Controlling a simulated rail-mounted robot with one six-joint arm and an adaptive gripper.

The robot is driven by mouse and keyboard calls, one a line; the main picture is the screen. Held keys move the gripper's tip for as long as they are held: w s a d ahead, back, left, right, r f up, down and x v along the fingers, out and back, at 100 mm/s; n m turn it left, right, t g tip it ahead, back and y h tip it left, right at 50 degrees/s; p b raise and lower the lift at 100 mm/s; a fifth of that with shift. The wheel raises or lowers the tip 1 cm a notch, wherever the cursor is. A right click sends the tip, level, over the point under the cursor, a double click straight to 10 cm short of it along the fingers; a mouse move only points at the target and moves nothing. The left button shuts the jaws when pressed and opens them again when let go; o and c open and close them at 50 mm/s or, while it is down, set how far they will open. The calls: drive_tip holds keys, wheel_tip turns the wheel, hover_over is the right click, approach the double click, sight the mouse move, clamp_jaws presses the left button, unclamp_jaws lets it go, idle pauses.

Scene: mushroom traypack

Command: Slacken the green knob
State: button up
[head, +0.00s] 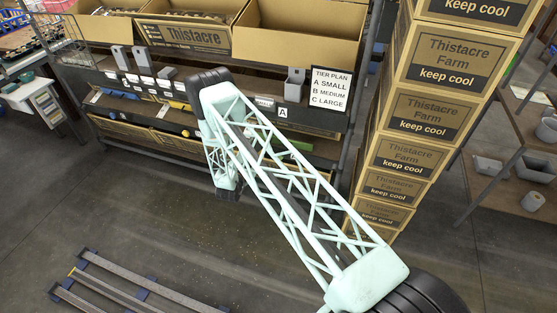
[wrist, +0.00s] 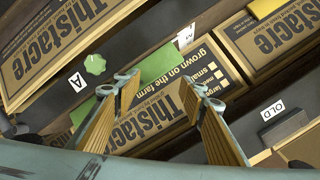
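The green knob (wrist: 95,64) shows in the wrist view, upper left, as a small scalloped round knob on a dark surface, just above a white label marked A (wrist: 77,82). My gripper (wrist: 162,84) is open and empty, its two ribbed tan fingers apart in the middle of the wrist view. The knob is outside the fingers, up and left of the left fingertip, with a visible gap in the picture. How far apart they are in depth is unclear. In the head view my arm blocks part of the shelf, and I cannot make out the knob or the gripper fingers there.
Printed cardboard boxes (wrist: 188,88) lie behind and around my fingers, with a green panel (wrist: 158,62) between. In the head view, stacked boxes (head: 421,112) stand right of my arm; a tier plan sign (head: 330,88) hangs on the shelf.

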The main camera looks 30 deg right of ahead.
drive_tip(key=s+d+f+h, duration=0.2)
drive_tip(key=s+f, duration=0.9)
drive_tip(key=shift+s+d+f+m+t+h, duration=0.15)
drive_tip(key=shift+s+d+m+t+h, duration=0.15)
drive_tip(key=shift+d+t+h, duration=0.1)
drive_tip(key=b+x, duration=0.3)
drive_tip(key=x, duration=1)
drive_tip(key=shift+w+d, duration=0.25)
drive_tip(key=shift+c, duration=0.2)
drive_tip(key=c, duration=0.8)
